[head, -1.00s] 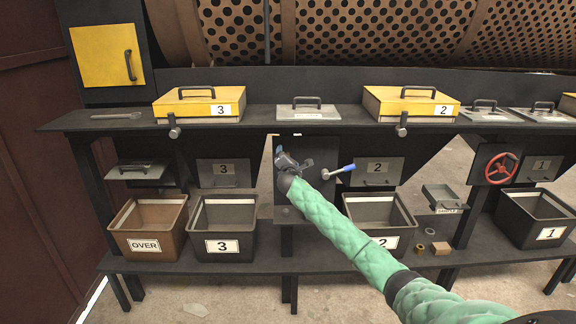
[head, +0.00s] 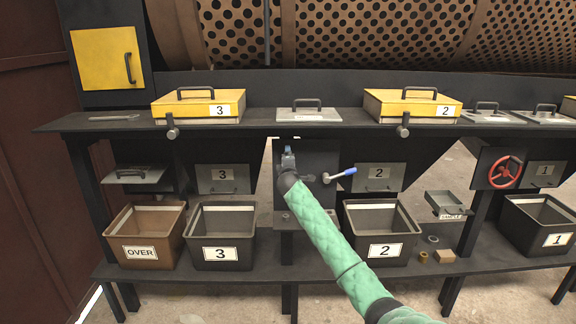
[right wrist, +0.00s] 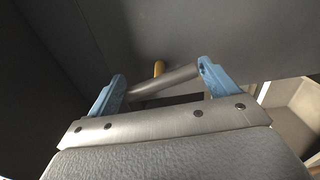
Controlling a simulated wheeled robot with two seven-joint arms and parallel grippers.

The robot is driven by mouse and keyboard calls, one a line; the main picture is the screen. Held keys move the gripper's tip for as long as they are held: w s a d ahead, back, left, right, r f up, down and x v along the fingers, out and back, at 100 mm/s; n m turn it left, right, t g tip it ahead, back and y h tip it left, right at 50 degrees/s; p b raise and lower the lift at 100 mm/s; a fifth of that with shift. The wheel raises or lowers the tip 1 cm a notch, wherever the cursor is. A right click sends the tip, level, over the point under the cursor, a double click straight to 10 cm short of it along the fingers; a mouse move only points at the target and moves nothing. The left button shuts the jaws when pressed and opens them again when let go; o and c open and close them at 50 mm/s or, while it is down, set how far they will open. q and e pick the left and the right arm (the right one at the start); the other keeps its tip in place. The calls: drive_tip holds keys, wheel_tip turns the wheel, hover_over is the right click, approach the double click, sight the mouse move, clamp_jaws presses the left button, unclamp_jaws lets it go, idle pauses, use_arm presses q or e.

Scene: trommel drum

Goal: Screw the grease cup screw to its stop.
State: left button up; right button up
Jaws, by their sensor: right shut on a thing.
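My right gripper (right wrist: 160,83) is shut on a grey metal cross-bar (right wrist: 168,84), which I take to be the grease cup screw's handle. The bar spans between the two blue fingers, slightly tilted in the right wrist view. A yellow, brass-looking stem (right wrist: 159,67) shows just behind it. In the head view my right gripper (head: 289,152) is at the dark panel (head: 320,155) under the shelf, and it hides the screw there. How deep the screw sits cannot be seen. My left gripper is not in view.
The shelf edge (head: 350,122) runs above. Bin 3 (head: 221,232) and bin 2 (head: 378,230) stand below. A red handwheel (head: 505,172) is farther right.

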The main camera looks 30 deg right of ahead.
drive_tip(key=m+b, duration=0.1)
drive_tip(key=m, duration=0.1)
drive_tip(key=m+b, duration=0.1)
drive_tip(key=m, duration=0.1)
drive_tip(key=m+b, duration=0.2)
drive_tip(key=m, duration=0.1)
drive_tip(key=shift+f, duration=0.25)
drive_tip(key=m+b, duration=0.1)
drive_tip(key=m, duration=0.3)
drive_tip(key=shift+m, duration=0.3)
drive_tip(key=shift+r+m+b, duration=0.1)
drive_tip(key=shift+m+b, duration=0.3)
drive_tip(key=shift+m, duration=1)
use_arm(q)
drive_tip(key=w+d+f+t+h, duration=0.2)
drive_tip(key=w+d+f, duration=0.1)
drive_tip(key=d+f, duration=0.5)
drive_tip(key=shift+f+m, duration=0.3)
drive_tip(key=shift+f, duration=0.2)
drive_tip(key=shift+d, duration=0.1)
use_arm(e)
drive_tip(key=shift+m, duration=0.3)
drive_tip(key=o, duration=0.8)
